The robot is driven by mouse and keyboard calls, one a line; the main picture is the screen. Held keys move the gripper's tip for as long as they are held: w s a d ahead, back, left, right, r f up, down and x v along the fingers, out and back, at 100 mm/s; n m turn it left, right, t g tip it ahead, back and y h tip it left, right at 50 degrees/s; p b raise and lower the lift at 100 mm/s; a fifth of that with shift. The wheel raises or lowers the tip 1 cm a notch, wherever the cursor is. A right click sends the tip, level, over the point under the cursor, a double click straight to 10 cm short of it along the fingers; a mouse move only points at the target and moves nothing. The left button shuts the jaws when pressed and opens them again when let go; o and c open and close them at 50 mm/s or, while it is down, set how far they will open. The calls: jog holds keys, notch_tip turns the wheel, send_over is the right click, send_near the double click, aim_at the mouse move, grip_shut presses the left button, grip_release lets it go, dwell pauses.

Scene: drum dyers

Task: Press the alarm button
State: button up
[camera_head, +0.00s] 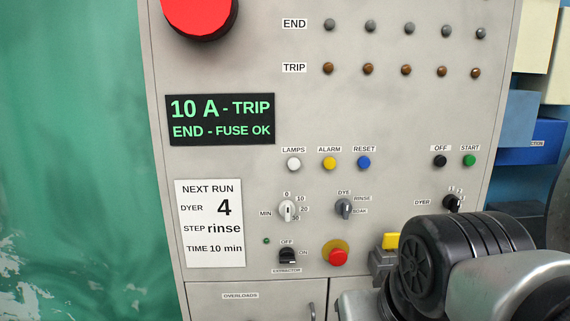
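The alarm button (329,163) is a small round yellow button on the grey control panel (230,40), under a white ALARM label. It sits between the white LAMPS button (293,163) and the blue RESET button (364,162). Nothing covers or touches it. My arm, black and silver, fills the lower right of the head view, below and to the right of the button. No gripper fingers can be made out.
A red stop button (338,257) on a yellow plate and several rotary knobs sit below the button row. A black display (220,119) reads 10 A - TRIP. A yellow-topped grey block (390,241) is partly hidden by my arm. Panel space around the alarm button is clear.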

grip_shut()
jog(key=shift+w, duration=0.1)
dwell(1.4)
